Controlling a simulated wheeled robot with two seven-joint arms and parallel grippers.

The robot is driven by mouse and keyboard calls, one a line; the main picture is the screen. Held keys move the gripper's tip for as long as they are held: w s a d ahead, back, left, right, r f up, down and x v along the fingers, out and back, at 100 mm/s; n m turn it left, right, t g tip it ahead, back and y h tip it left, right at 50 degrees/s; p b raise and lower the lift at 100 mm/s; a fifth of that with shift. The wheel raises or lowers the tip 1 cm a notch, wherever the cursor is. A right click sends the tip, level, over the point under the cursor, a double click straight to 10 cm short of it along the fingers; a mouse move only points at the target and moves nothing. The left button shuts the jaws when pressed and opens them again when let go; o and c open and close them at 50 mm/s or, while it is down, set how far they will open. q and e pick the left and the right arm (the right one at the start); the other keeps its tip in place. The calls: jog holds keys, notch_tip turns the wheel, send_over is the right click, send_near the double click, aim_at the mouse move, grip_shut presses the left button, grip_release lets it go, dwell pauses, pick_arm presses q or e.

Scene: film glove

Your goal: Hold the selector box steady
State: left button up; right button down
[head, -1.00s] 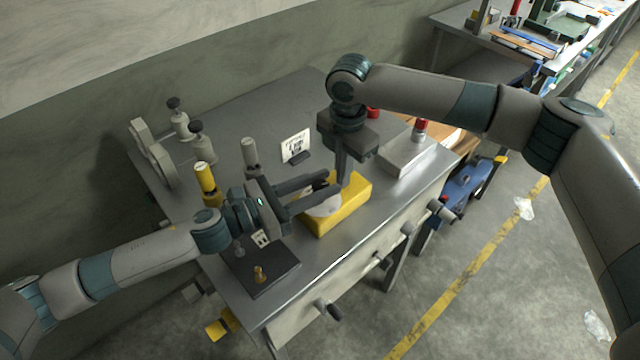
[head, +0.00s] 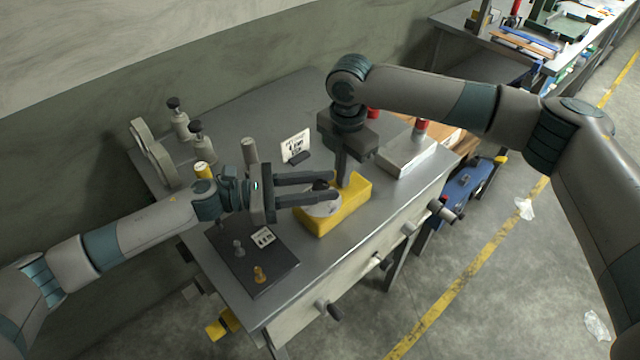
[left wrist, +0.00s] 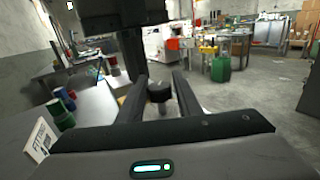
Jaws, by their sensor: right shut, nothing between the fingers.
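The selector box is a yellow box (head: 350,208) with a round grey dial plate and a black knob (head: 320,185), on the metal table. My left gripper (head: 328,186) reaches in from the left with its fingers apart, one on each side of the knob. In the left wrist view the knob (left wrist: 158,92) shows between the two spread fingers, with gaps beside it. My right gripper (head: 342,178) points straight down, shut and empty, its tips at the box's far part. Whether the tips touch the box is hard to tell.
A dark mat (head: 250,262) with small pegs and a label lies at the front left. A grey box (head: 405,155) with a red button stands right of the yellow box. A small sign (head: 296,146) stands behind. Levers line the table's front edge.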

pick_arm(q)
jog(key=o, duration=0.3)
jog(key=shift+s+d+f, duration=0.1)
jog(key=shift+s+d, duration=0.1)
jog(key=shift+w+a, duration=0.1)
jog(key=shift+a, duration=0.1)
jog(key=v, duration=1.2)
